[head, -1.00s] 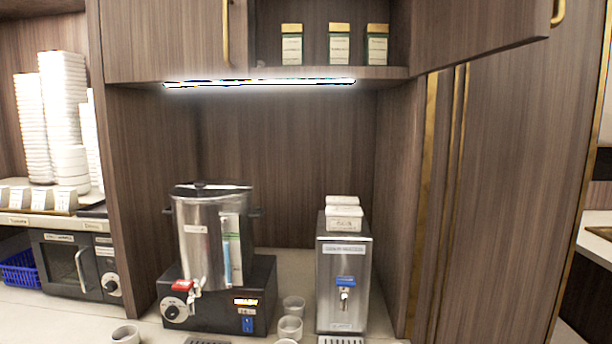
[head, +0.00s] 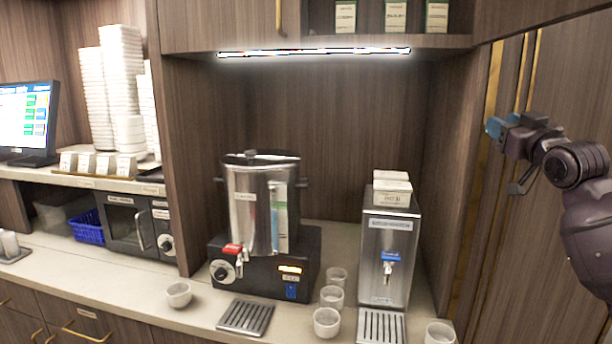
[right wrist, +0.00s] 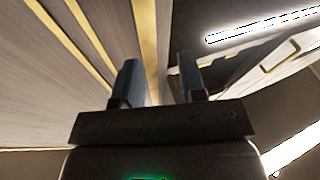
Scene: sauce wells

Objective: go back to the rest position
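My right gripper (head: 500,128) is raised at the right of the head view, in front of the tall wood cabinet panels and well above the counter. In the right wrist view its two fingers (right wrist: 158,85) stand apart with nothing between them. Behind them are wood panels with brass strips and part of the bright light strip. My left gripper is not in the head view.
A steel urn (head: 262,208) and a steel dispenser (head: 388,250) stand on the counter (head: 190,318). Several small white cups (head: 327,322) stand around them. A drip tray (head: 245,317) lies before the urn. An upper cabinet (head: 215,25) hangs above.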

